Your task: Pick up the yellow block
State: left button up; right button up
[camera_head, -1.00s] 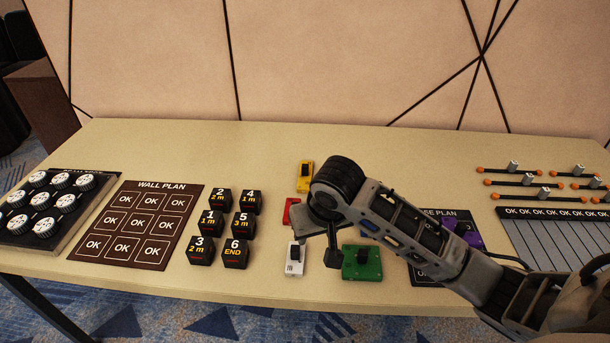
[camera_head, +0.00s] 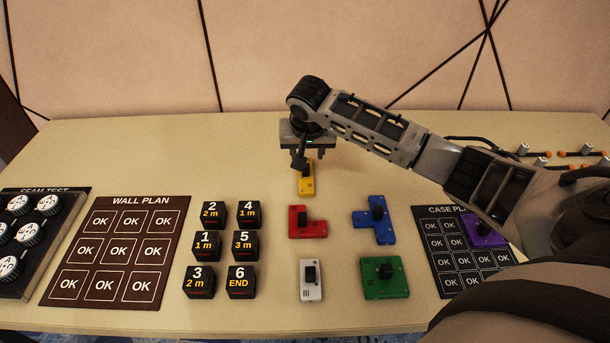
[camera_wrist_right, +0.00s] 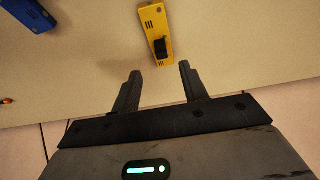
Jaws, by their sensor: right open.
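The yellow block (camera_head: 306,184) lies on the table, a flat bar with a black knob on top. My right gripper (camera_head: 303,160) is over its far end and hides part of it in the head view. In the right wrist view the yellow block (camera_wrist_right: 153,22) lies beyond the open fingertips, roughly in line with the gap between them. The right gripper (camera_wrist_right: 158,68) is open and empty, with its knob-side gap clear of the block. My left gripper is not in view.
Red (camera_head: 299,229), blue (camera_head: 385,230), green (camera_head: 399,287) and white (camera_head: 310,292) blocks lie nearer. A purple block (camera_head: 479,241) sits on the case plan board (camera_head: 436,214). Black numbered cubes (camera_head: 239,282) and the wall plan board (camera_head: 85,225) are left. The table's back left is clear.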

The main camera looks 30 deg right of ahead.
aim_at(306, 167)
jog(key=x, duration=0.7)
jog(key=shift+w+f, duration=0.2)
jog(key=shift+c, duration=0.3)
grip_shut()
